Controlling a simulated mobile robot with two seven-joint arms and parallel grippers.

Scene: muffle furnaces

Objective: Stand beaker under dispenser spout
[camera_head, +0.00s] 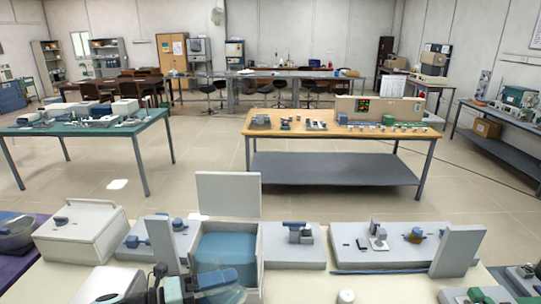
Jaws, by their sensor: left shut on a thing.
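My left gripper (160,278) is low in the head view, left of centre, over the near pale bench. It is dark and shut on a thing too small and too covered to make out. A dark and teal mass (218,284) lies beside it, in front of an open white box with a blue inside (228,247). I cannot clearly pick out the beaker or the dispenser spout. My right gripper does not show.
A closed white box (82,232) stands at the left of the bench. Grey bases with small devices (385,246) and an upright grey panel (458,250) stand at the right. Bare bench (400,286) shows in front of them. A wooden-topped table (270,130) stands beyond.

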